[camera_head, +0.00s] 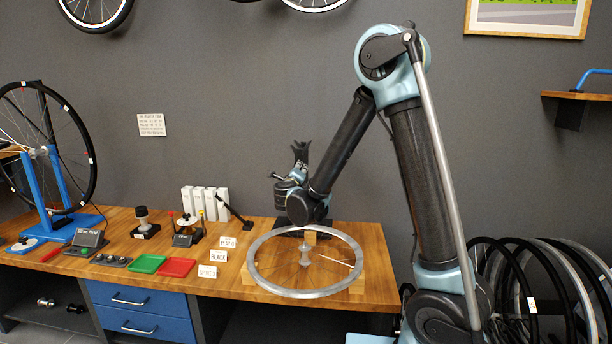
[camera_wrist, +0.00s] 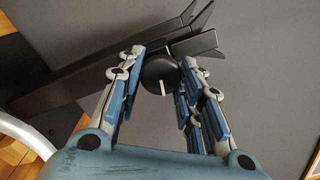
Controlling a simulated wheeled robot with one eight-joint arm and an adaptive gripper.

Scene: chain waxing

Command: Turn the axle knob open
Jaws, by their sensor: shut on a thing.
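The axle knob (camera_wrist: 160,72) is round and black, with a short white line on its face. It sits on the side of a black forked stand (camera_wrist: 88,82), near its two-pronged end. The stand's fork also shows in the head view (camera_head: 300,150), rising behind my arm at the back of the bench. My gripper (camera_wrist: 163,58) is shut on the knob, one finger on each side of it. In the head view my gripper (camera_head: 283,177) is small beside the fork, and the knob cannot be made out there.
A bare wheel rim with a hub (camera_head: 262,279) lies on wooden blocks at the bench's right end. Small trays, label cards (camera_head: 207,272) and white boxes (camera_head: 206,203) stand to the left. A wheel on a blue stand (camera_head: 67,178) is at far left. Wheels lean at right.

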